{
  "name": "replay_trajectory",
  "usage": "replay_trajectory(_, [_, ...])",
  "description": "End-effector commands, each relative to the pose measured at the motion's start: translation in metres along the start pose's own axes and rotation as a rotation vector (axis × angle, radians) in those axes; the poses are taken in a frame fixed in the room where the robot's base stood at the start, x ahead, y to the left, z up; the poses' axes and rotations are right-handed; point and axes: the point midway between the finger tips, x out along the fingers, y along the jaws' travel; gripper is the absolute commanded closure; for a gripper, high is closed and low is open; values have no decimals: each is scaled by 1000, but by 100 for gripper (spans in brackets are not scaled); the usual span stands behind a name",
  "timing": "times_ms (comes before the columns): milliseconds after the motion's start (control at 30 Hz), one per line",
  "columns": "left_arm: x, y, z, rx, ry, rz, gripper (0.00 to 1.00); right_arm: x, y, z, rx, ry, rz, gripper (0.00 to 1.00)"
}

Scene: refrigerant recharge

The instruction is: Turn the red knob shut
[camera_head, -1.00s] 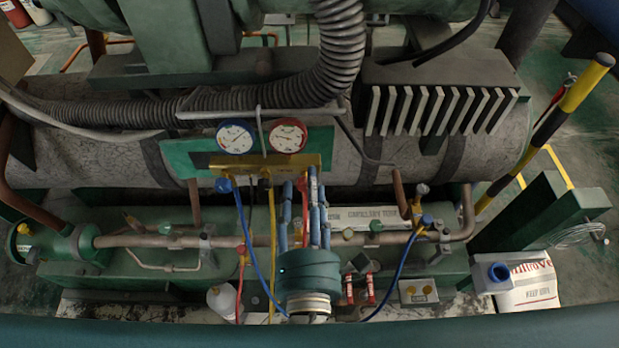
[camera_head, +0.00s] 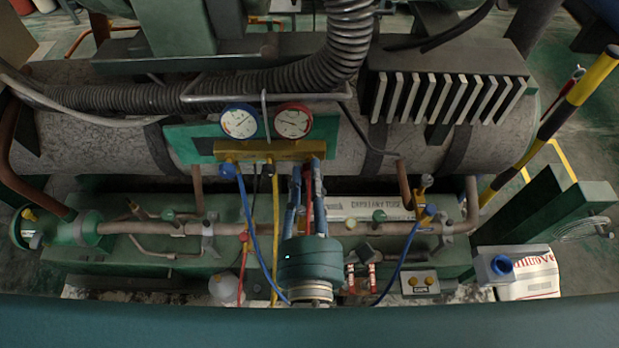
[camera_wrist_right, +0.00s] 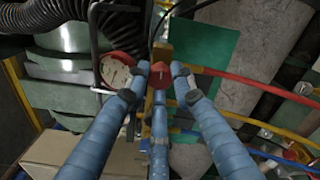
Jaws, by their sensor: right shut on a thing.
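The red knob (camera_wrist_right: 160,75) sits on the brass manifold, next to the red-rimmed gauge, in the right wrist view. My right gripper (camera_wrist_right: 158,78) has its blue fingers closed around this knob. In the head view my right gripper (camera_head: 306,168) reaches up from the bottom centre to the right end of the brass manifold (camera_head: 268,151), and its fingers hide the knob there. A blue knob (camera_head: 228,171) is at the manifold's left end. The blue-rimmed gauge (camera_head: 239,122) and red-rimmed gauge (camera_head: 293,121) stand above. My left gripper is not in view.
A blue hose (camera_head: 247,225), a yellow hose (camera_head: 275,230) and a red hose (camera_head: 242,262) hang close to my right gripper. A copper pipe (camera_head: 150,228) runs across below. A grey corrugated duct (camera_head: 345,50) hangs above. A white bottle (camera_head: 224,287) stands at the front.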

Motion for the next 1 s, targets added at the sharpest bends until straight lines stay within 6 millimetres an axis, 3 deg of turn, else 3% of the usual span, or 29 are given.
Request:
replay_trajectory(67, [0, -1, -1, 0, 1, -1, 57, 1, 1, 3, -1, -7, 0, 100])
replay_trajectory(100, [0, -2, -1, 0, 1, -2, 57, 1, 1, 3, -1, -7, 0, 68])
replay_trajectory(167, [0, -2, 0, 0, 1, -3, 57, 1, 1, 3, -1, -7, 0, 57])
replay_trajectory(533, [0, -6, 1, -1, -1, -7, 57, -6, 0, 1, -4, -1, 0, 57])
replay_trajectory(800, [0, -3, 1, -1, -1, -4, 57, -50, 0, 1, -5, 0, 0, 57])
replay_trajectory(1000, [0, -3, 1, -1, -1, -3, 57, -71, 0, 2, -2, -3, -1, 57])
